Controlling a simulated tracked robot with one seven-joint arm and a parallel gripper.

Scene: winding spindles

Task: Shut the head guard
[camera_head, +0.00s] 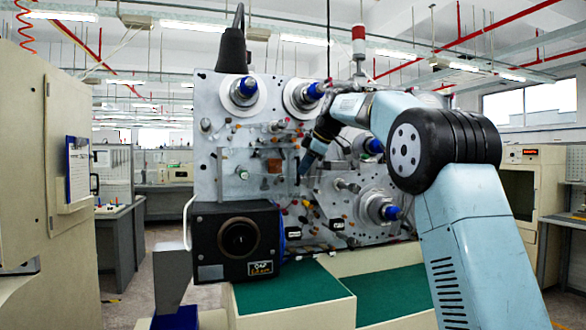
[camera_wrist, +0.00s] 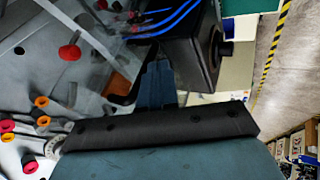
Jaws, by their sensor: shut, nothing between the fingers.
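The winding machine's upright grey panel (camera_head: 225,105) carries blue-tipped spindles, rollers and small knobs. A clear, see-through plate (camera_head: 238,180) stands in front of the panel, above the black box; I take it to be the head guard. Its edges are faint, and I cannot tell how far open it is. My gripper (camera_head: 303,170) is at the panel's middle, just right of the plate, with its fingers pointing down. In the wrist view the blue fingers (camera_wrist: 157,80) are together and empty, next to the black box (camera_wrist: 188,55). I cannot tell whether they touch the plate.
The black box (camera_head: 237,240) with a round opening juts out below the plate. Green-topped ledges (camera_head: 290,288) lie in front of the machine. A beige cabinet (camera_head: 25,150) stands at the left. Blue cables (camera_wrist: 165,18) run close to the fingers.

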